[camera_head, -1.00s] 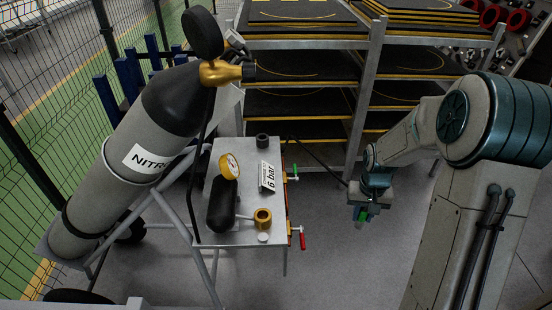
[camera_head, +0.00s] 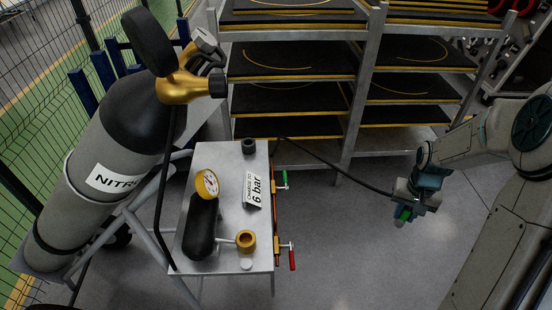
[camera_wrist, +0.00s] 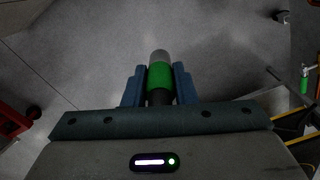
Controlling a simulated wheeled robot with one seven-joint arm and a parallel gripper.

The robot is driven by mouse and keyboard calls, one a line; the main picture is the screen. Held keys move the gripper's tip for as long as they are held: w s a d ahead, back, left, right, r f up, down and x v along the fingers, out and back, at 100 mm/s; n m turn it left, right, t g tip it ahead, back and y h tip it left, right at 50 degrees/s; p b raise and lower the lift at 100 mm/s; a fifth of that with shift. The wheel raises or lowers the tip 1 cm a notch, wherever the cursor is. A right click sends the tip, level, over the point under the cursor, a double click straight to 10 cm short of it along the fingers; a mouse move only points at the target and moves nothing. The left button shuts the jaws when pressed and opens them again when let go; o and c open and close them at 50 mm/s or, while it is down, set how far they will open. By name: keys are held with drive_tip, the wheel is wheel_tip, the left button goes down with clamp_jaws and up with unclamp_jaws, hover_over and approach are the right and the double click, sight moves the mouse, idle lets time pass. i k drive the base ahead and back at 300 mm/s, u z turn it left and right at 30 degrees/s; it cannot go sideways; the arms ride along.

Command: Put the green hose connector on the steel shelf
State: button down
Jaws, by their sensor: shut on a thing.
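The green hose connector (camera_wrist: 160,76) has a green band and a grey tip. My gripper (camera_wrist: 159,84) is shut on it, with a blue finger on each side. In the head view my gripper (camera_head: 405,207) hangs at the right, over open floor, and the connector (camera_head: 402,214) shows small and green below it. A black hose (camera_head: 340,173) runs from behind the steel shelf (camera_head: 228,163) towards my gripper. The steel shelf is a flat grey top left of my gripper, well apart from it.
On the steel shelf are a gauge (camera_head: 207,184), a black cylinder (camera_head: 202,225), a brass fitting (camera_head: 246,240), a black ring (camera_head: 248,146) and a "6 bar" sign (camera_head: 253,191). A nitrogen cylinder (camera_head: 85,190) leans at left. A rack (camera_head: 355,120) stands behind.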

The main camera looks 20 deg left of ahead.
sight(221, 177)
drive_tip(key=i, duration=2.65)
drive_tip(key=u, duration=3.8)
drive_tip(key=i, duration=0.5)
